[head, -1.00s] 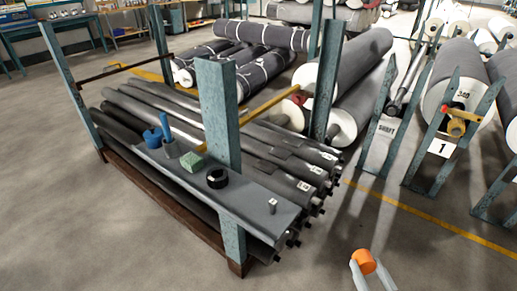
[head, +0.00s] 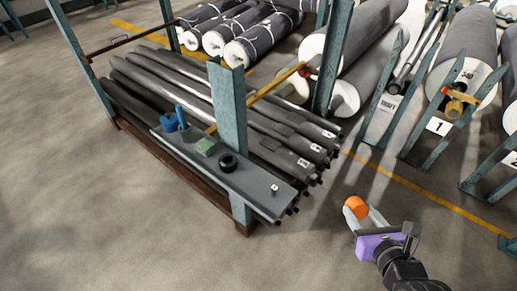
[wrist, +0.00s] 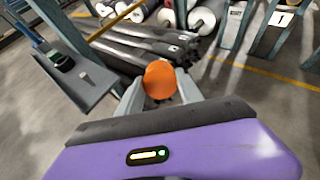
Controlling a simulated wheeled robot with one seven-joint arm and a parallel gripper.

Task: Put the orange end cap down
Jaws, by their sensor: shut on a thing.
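The orange end cap (head: 356,203) is held between the fingertips of my gripper (head: 358,208), in the air to the right of the rack's shelf in the head view. In the wrist view the orange end cap (wrist: 159,80) sits between the two pale fingers of my gripper (wrist: 160,88), which are shut on it. A grey shelf (head: 243,186) runs along the near side of the rack. The cap is clear of the shelf, with open floor below.
On the shelf are blue tools (head: 168,127), a green block (head: 205,147), a black ring (head: 228,163) and a small tagged item (head: 275,188). A teal post (head: 228,110) rises beside it. Dark rolls (head: 180,85) lie behind. Open floor (head: 130,230) is in front.

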